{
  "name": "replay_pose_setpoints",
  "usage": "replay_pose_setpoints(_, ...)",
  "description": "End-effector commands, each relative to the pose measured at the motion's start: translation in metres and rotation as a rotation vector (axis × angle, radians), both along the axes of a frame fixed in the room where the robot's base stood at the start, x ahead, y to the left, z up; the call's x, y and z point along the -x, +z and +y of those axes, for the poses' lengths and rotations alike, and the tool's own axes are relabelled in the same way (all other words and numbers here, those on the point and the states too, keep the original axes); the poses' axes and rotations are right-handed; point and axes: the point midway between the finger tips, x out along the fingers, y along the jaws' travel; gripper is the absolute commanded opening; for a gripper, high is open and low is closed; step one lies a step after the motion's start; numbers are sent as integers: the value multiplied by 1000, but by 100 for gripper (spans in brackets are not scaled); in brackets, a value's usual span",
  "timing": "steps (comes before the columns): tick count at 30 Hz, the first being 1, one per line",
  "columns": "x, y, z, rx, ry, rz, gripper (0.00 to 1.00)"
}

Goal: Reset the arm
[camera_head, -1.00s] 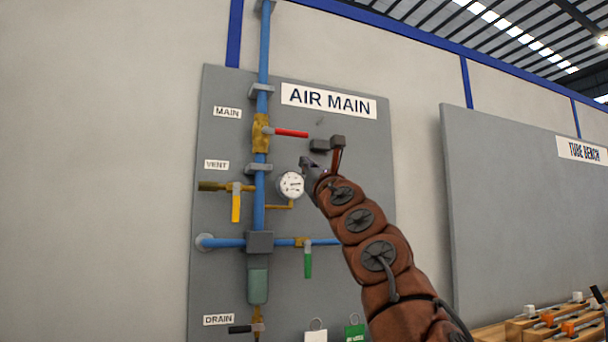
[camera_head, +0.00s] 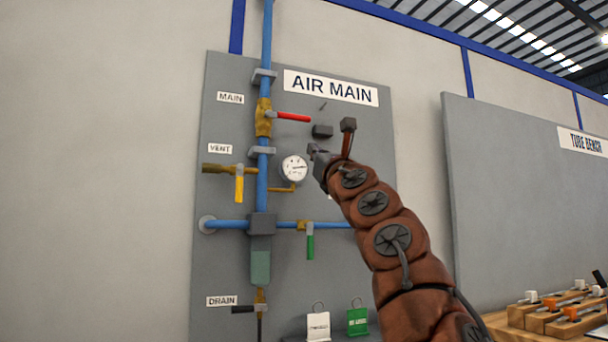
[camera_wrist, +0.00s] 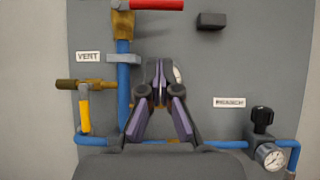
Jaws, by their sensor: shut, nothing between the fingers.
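My gripper (camera_wrist: 160,95) is shut and empty in the wrist view, its dark fingers together in front of the grey panel. In the head view my arm reaches up from the lower right, and the gripper end (camera_head: 318,160) is partly hidden, just right of the round white gauge (camera_head: 294,168). The air main panel (camera_head: 350,250) carries blue pipes. The red main valve handle (camera_head: 293,118) points sideways, and it also shows in the wrist view (camera_wrist: 157,5). The yellow vent handle (camera_head: 239,188) and the green handle (camera_head: 310,247) hang down.
A small dark block (camera_head: 322,131) sticks out of the panel near my gripper. White and green tags (camera_head: 357,321) hang at the panel's bottom. A second grey board (camera_head: 500,190) stands at right, with wooden blocks (camera_head: 560,318) below. A regulator gauge (camera_wrist: 270,156) shows in the wrist view.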

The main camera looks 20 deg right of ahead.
Motion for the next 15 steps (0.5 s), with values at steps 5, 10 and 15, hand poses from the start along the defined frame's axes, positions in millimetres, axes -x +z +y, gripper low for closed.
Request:
replay_pose_setpoints(5, 0, 0, 0, 0, 0, 0, 0)
replay_pose_setpoints(10, 7, 21, -8, -71, 4, -25, 0)
replay_pose_setpoints(15, 35, 72, -46, -333, 11, -109, 0)
